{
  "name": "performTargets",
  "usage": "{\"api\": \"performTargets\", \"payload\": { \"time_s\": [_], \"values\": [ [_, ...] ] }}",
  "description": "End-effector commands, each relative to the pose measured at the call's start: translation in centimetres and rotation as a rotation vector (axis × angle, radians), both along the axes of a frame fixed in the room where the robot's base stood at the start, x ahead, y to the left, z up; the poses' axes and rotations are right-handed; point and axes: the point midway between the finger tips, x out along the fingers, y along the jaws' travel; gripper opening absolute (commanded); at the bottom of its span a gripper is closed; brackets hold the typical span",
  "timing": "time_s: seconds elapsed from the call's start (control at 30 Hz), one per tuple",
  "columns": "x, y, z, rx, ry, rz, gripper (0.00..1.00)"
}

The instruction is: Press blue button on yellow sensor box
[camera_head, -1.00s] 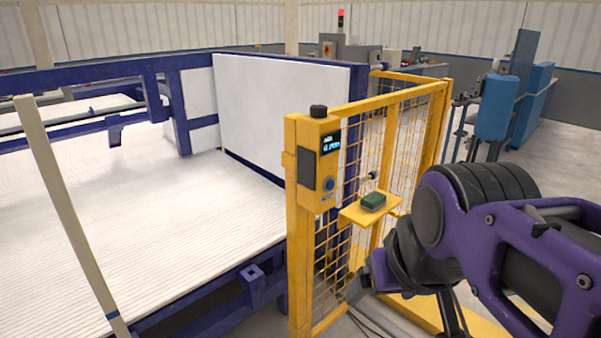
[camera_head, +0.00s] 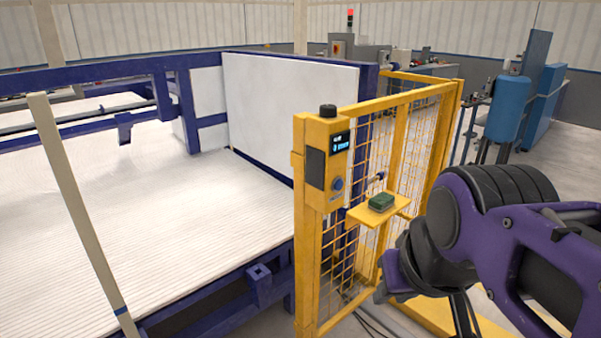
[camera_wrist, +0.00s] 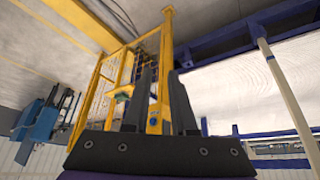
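The yellow sensor box (camera_head: 325,160) is mounted at the top of the yellow fence post, with a lit display and a black knob on top. Its blue button (camera_head: 337,184) is on the front face below the display. In the wrist view, which is upside down, the box (camera_wrist: 154,112) and the blue button (camera_wrist: 153,122) show between my two dark fingers. My gripper (camera_wrist: 162,75) is open, with nothing held between the fingers. In the head view my purple and black arm is at the right, apart from the box; the fingers are not clear there.
A small yellow shelf (camera_head: 362,214) with a dark green block (camera_head: 382,202) juts out right of the box. Yellow mesh fence (camera_head: 395,150) runs behind it. A wide white ribbed bed (camera_head: 150,220) with a blue frame lies left. Cables lie on the floor below.

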Motion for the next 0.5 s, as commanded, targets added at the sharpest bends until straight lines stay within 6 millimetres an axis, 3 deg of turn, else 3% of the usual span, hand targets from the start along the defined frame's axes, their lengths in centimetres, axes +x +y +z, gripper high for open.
{"api": "performTargets", "payload": {
  "time_s": [0.03, 0.1, 0.13, 0.5],
  "values": [
    [0.00, 0.00, 0.00, 0.000, 0.000, 0.000, 0.14],
    [0.00, 0.00, 0.00, 0.000, 0.000, 0.000, 0.01],
    [0.00, 0.00, 0.00, 0.000, 0.000, 0.000, 0.00],
    [0.00, 0.00, 0.00, 0.000, 0.000, 0.000, 0.00]
  ]
}}
